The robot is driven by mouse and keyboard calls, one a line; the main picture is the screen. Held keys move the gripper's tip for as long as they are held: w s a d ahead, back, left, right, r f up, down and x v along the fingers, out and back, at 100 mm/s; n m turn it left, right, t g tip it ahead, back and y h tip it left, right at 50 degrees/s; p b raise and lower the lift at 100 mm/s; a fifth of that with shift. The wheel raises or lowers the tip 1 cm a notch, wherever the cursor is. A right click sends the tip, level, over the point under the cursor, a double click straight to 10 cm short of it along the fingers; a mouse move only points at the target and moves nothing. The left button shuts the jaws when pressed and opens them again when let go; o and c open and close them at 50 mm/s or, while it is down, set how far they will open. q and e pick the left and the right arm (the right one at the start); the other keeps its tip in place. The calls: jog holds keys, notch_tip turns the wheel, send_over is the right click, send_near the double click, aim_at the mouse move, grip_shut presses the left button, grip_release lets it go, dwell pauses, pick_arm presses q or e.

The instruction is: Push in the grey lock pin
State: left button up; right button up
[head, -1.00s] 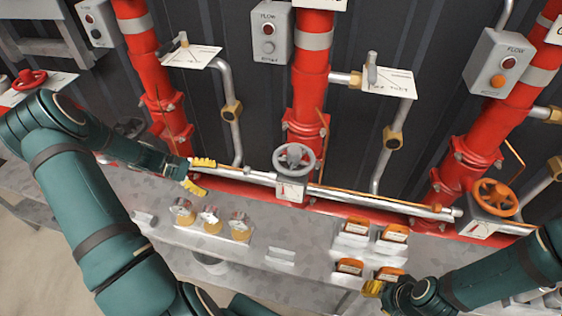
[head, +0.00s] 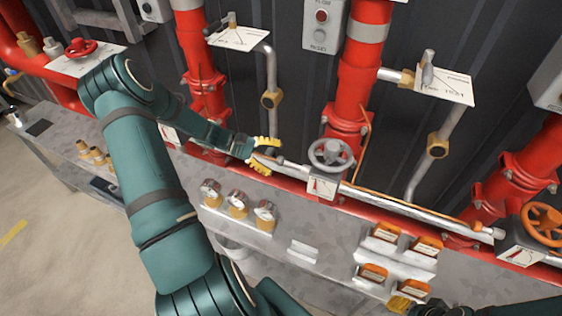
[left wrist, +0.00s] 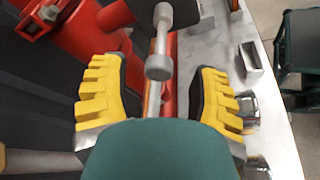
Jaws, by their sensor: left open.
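A slim grey rod with a round end (left wrist: 159,68), which looks like the grey lock pin, points at my left gripper in the left wrist view. In the head view this rod (head: 296,170) runs left from the small gauge box under the grey handwheel (head: 330,153). My left gripper (head: 262,157) is open at the rod's left end. In the wrist view its yellow fingers (left wrist: 160,97) stand apart on both sides of the rod; I cannot tell whether anything touches it. Only a yellow part of my right gripper (head: 400,303) shows at the bottom edge.
Red vertical pipes (head: 361,85) and a dark wall stand behind. Several gauges (head: 238,203) and orange-topped meters (head: 384,231) sit on the grey bench (head: 320,229). An orange handwheel (head: 541,222) is at the right. A red handwheel (head: 81,47) is at upper left.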

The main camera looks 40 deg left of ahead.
aim_at(283, 161)
pick_arm(q)
jog(key=shift+x, duration=1.4)
jog(key=shift+o, duration=0.2)
grip_shut()
jog(key=shift+w+d+p, duration=0.15)
jog(key=shift+w+d, duration=0.1)
jog(key=shift+d, duration=0.6)
jog(key=shift+w+d+p, duration=0.15)
jog(key=shift+w+d, duration=0.1)
jog(key=shift+d, duration=0.55)
jog(key=shift+c, duration=0.2)
grip_release()
jog(key=shift+a, duration=0.15)
jog(key=v, duration=1.1)
jog(key=shift+s+a, duration=0.2)
jog(key=shift+a, duration=0.15)
jog(key=shift+r, duration=0.15)
